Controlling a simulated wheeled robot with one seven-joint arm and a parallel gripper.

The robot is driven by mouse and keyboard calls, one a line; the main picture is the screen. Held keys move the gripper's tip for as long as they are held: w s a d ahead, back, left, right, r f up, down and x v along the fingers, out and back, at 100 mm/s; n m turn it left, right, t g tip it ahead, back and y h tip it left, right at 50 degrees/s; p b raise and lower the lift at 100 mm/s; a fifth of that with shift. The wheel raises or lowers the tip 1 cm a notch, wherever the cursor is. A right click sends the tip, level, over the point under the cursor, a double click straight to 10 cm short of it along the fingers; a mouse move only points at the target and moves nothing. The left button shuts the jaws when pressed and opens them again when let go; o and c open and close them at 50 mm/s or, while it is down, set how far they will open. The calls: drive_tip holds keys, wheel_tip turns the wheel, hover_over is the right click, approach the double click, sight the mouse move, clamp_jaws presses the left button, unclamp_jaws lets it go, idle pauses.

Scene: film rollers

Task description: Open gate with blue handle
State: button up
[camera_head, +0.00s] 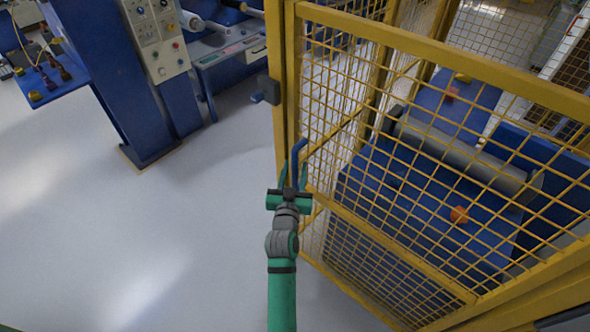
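The gate (390,237) is a yellow frame with yellow wire mesh, on the right half of the head view. Its blue handle (299,150) is a short bent bar on the left upright of the frame. My gripper (295,169) is at the handle, with its green fingers apart on either side of the bar. A gap shows between fingers and bar, and I cannot tell whether they touch. The lower part of the handle is hidden by my gripper. I cannot tell whether the gate is fully closed.
A dark latch box (268,91) sits on the yellow post above the handle. Behind the mesh are a grey roller (465,160) and blue machine parts. A blue machine column (110,80) stands at upper left. The grey floor (150,240) at left is clear.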

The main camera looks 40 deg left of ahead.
clamp_jaws()
